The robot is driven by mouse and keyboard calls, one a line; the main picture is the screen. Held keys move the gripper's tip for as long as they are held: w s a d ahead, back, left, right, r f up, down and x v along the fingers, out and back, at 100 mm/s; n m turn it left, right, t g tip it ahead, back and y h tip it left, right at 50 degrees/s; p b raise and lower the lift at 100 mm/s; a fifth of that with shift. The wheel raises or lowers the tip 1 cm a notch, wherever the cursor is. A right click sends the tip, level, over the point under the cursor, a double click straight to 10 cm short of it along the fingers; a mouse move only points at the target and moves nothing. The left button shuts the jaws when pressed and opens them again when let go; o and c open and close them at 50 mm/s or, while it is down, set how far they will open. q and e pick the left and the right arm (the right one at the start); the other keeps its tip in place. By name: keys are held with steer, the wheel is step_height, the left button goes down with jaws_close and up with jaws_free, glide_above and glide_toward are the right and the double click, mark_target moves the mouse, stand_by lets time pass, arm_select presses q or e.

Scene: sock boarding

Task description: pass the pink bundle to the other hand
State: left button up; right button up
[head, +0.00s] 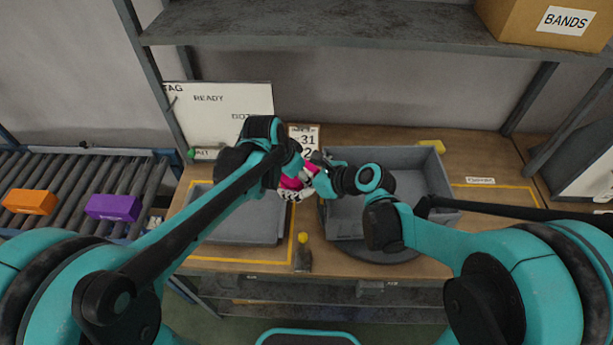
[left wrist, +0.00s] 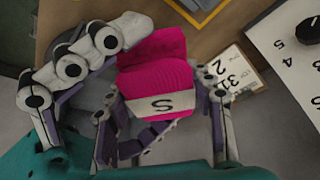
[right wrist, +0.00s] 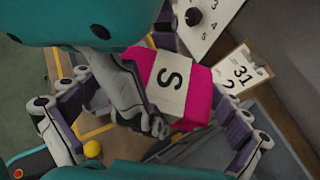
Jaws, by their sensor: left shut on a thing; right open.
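The pink bundle (head: 291,183) is held up over the bench, between the two grey trays. It has a pale band marked S, which shows in the left wrist view (left wrist: 160,103) and the right wrist view (right wrist: 170,84). My left gripper (head: 293,186) is shut on the bundle, with fingers on both sides of it in its wrist view. My right gripper (head: 318,181) is open and close to the bundle from the right. In the right wrist view its spread fingers (right wrist: 150,128) are near the bundle; whether they touch it I cannot tell.
A grey tray (head: 240,240) stands below left and another grey tray (head: 437,178) on a round base stands right. A small yellow-topped bottle (head: 303,250) stands at the front. A conveyor at left carries an orange box (head: 30,202) and a purple box (head: 113,207). A shelf (head: 300,25) hangs above.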

steer(key=shift+a, duration=0.1)
arm_select(q)
steer(key=shift+d, duration=0.1)
arm_select(e)
steer(key=c, duration=1)
arm_select(q)
steer(key=o, duration=1.3)
arm_select(e)
steer(key=shift+c, duration=0.8)
arm_select(q)
steer(key=v, duration=1.1)
steer(key=shift+s+a+r, duration=0.2)
steer(key=shift+a+r, duration=0.05)
steer(key=shift+r, duration=0.05)
steer(key=s+a+f+n+t+y, duration=0.2)
steer(key=s+a+f+n+t, duration=0.1)
steer(key=s+a+f+n, duration=0.4)
steer(key=s+a+n, duration=0.1)
steer(key=s+a, duration=0.2)
steer(key=s, duration=0.2)
steer(key=shift+s+f+t+y, duration=0.2)
steer(key=shift+s+t+y, duration=0.15)
steer(key=shift+t+y, duration=0.05)
